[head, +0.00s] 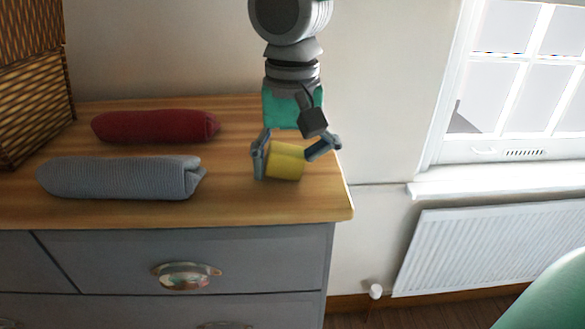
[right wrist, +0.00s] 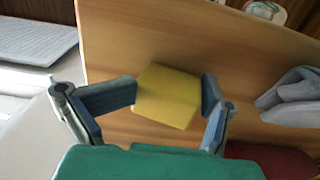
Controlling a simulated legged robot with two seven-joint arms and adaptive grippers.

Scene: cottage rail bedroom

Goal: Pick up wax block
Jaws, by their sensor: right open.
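The wax block (head: 285,161) is a yellow block on the wooden dresser top, near its right end. It also shows in the right wrist view (right wrist: 168,96), between the two fingers. My right gripper (head: 290,158) comes down over the block from above, with one finger on each side of it. The gripper is open, and in the right wrist view its fingertips (right wrist: 172,92) stand close to the block's sides. I cannot tell whether either fingertip touches it. My left gripper is not in view.
A grey knitted roll (head: 120,178) and a dark red roll (head: 155,126) lie to the left on the dresser top (head: 240,207). A wicker basket (head: 35,105) stands at far left. The dresser's right edge is close to the block; a radiator (head: 490,245) is beyond.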

